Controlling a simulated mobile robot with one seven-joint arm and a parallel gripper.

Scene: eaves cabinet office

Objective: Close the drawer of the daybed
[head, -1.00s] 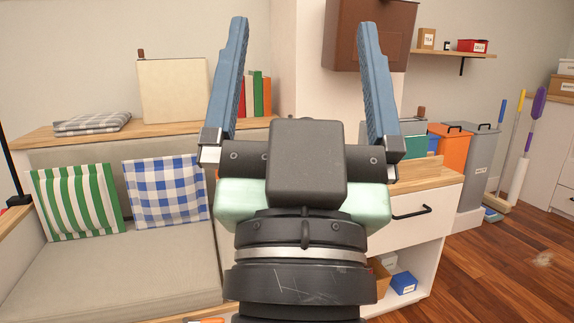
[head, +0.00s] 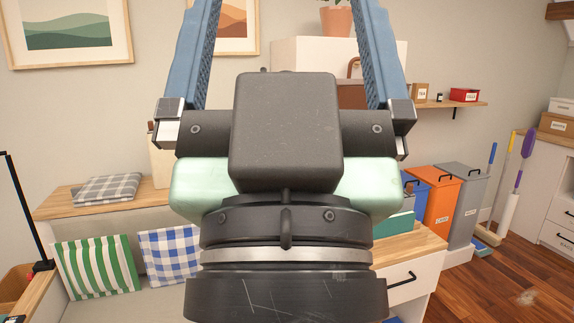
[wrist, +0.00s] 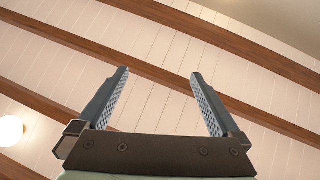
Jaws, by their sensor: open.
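My gripper (head: 287,60) is open and empty, its two blue fingers pointing up in the head view. In the wrist view my gripper (wrist: 158,100) points at the ceiling, with nothing between the fingers. The daybed (head: 158,301) stands behind and to the left of my arm, with a grey seat and a wooden back ledge. Its lower front lies below the head view, so its drawer is not visible. A white drawer front with a black handle (head: 402,280) shows on the cabinet to the right; I cannot tell that it belongs to the daybed.
A green striped cushion (head: 95,267) and a blue checked cushion (head: 170,255) rest on the daybed. A folded cloth (head: 109,189) lies on the ledge. Orange (head: 440,196) and grey (head: 468,205) bins stand at right. Wooden floor (head: 490,285) is open at lower right.

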